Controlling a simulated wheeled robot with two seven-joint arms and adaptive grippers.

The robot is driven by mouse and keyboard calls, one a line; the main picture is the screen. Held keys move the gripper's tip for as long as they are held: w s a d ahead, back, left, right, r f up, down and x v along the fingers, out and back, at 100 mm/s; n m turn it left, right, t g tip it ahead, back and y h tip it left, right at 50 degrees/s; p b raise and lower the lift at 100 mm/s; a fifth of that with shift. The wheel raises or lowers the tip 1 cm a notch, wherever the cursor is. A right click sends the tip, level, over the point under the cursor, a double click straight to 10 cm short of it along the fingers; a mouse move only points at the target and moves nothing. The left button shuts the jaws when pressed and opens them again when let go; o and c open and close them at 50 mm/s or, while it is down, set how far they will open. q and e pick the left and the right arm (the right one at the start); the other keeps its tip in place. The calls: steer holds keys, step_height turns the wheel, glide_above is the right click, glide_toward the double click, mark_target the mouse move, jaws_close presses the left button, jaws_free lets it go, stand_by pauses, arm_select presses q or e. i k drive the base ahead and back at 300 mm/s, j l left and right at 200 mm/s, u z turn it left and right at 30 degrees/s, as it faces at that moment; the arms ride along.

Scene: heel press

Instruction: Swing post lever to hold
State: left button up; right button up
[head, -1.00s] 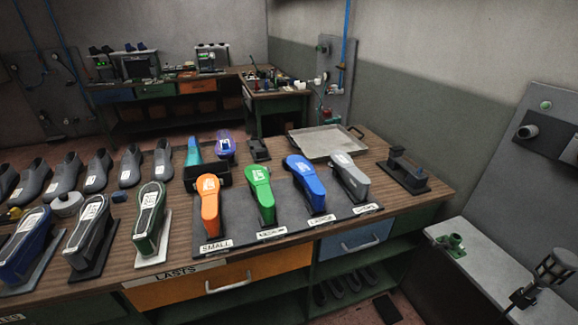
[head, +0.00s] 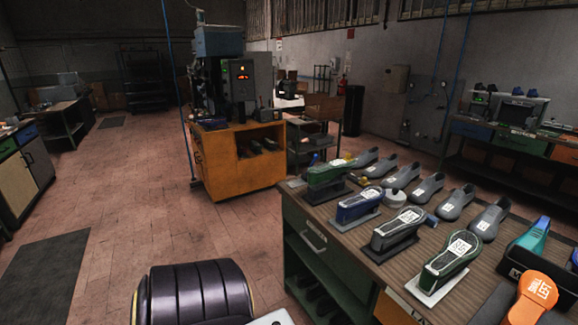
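I cannot pick out a post lever in the head view. A tall press-like machine (head: 218,45) stands in the background, with a grey control box (head: 240,82) that has a red display and a green light. It stands on or behind an orange cabinet (head: 222,165), and any lever on it is too small to tell. Neither of my grippers is in view. A dark rounded part of my own body shows at the bottom.
A wooden-topped bench (head: 385,262) on the right holds several grey shoes (head: 424,188) and lasts on stands, such as a blue one (head: 358,205). An orange last (head: 540,290) is at the lower right. The brick floor (head: 130,200) is clear on the left, with a dark mat (head: 45,280).

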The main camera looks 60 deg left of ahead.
mark_target(315, 157)
steer(key=u, duration=1.85)
steer(key=i+j+u, duration=0.2)
steer(key=i, duration=0.45)
steer(key=i+j+u, duration=0.2)
steer(key=i, duration=0.5)
